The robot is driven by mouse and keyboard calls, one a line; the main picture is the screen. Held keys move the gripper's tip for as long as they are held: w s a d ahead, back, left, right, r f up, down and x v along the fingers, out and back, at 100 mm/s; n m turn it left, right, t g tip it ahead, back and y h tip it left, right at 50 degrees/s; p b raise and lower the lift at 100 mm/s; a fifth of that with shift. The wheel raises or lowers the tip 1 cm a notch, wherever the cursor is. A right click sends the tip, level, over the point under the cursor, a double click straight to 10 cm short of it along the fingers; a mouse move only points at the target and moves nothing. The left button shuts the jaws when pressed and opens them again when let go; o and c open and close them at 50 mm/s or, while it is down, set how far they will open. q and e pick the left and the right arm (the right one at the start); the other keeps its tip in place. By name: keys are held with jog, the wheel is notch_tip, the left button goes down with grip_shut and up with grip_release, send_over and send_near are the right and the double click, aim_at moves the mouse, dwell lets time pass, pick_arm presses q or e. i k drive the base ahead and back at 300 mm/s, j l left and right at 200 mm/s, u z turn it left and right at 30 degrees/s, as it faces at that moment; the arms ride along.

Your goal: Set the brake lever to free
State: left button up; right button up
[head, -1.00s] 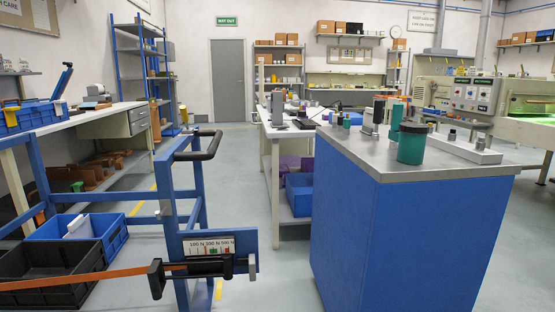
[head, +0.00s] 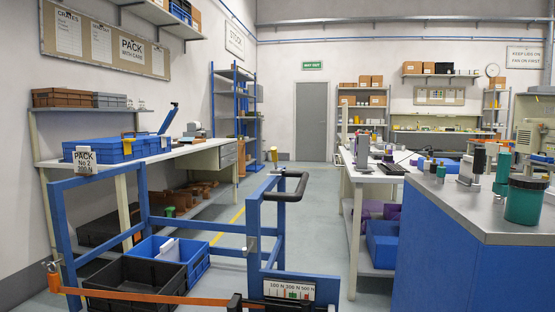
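A blue trolley frame (head: 253,235) with a black bar handle (head: 297,185) stands in the lower middle of the head view. A force scale plate (head: 289,290) marked 100 N, 300 N and 500 N is on its near side, at the bottom edge. An orange strap (head: 150,295) runs from the left post across the front to a black fitting (head: 236,302), which is cut off by the bottom edge. I cannot make out a brake lever; the lower trolley is out of frame. Neither of my grippers is in view.
A black crate (head: 181,283) and a blue crate (head: 197,266) sit low in the trolley. A packing bench (head: 190,152) is at left, with a sign (head: 84,157) reading PACK No 2 300 N. A blue cabinet (head: 450,265) stands right. Grey floor (head: 325,245) is open between.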

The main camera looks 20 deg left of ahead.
aim_at(273, 150)
jog(key=i+l, duration=0.1)
jog(key=i, duration=1.05)
